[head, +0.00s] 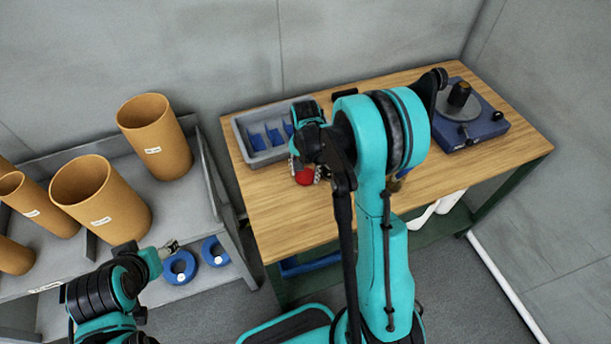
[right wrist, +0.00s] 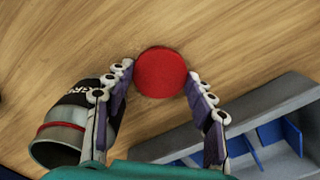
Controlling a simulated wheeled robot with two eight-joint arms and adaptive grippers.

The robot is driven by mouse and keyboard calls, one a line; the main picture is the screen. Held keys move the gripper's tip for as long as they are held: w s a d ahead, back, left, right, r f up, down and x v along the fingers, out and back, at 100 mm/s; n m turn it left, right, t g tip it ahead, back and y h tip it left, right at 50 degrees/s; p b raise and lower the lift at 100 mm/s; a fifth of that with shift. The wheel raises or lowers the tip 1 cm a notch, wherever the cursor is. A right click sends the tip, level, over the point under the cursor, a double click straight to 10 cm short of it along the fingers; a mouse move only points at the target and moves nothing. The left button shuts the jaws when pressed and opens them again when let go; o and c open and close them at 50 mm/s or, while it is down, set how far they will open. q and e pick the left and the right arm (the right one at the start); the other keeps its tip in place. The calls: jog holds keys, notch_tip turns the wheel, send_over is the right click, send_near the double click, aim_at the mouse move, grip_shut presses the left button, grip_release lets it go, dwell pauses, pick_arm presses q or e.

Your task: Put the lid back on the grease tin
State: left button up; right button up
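The round red lid (right wrist: 161,73) lies on the wooden table between the fingertips of my right gripper (right wrist: 161,76). The fingers are spread about as wide as the lid; I cannot tell whether they touch it. In the head view the red lid (head: 304,177) shows just below my right gripper (head: 307,165). The tin (right wrist: 88,112), metallic with a dark lettered label and a red band, is beside the left finger in the right wrist view, partly hidden by it. My left gripper (head: 170,247) is near the grey shelf, small in view, with no object visible in it.
A grey bin (head: 240,138) with blue dividers stands on the wooden table (head: 460,175), behind the right gripper. A blue device (head: 482,130) with a round plate stands at the back right. Brown tubes (head: 155,140) and blue rings (head: 180,268) are on the grey shelf at left.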

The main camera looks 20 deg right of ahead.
aim_at(304, 176)
pick_arm(q)
notch_tip(304, 176, up, 3)
jog(key=p, duration=0.3)
pick_arm(e)
notch_tip(304, 176, up, 10)
dwell(0.4)
jog(key=s+a+f+n+b, duration=0.1)
jog(key=a+f+n, duration=0.1)
jog(key=f+n, duration=0.1)
jog(key=s+a+f+n+b, duration=0.2)
jog(key=f+n, duration=0.1)
jog(key=s+a+f+n+b, duration=0.1)
jog(key=s+a+f+n, duration=0.1)
jog(key=a+n, duration=0.1)
jog(key=shift+f, duration=0.4)
jog(key=shift+s+a+f+n, duration=0.1)
jog(key=shift+s+a+n, duration=0.1)
jog(key=shift+n, duration=0.2)
pick_arm(q)
notch_tip(304, 176, down, 4)
jog(key=shift+f, duration=0.1)
jog(key=shift+c, duration=0.2)
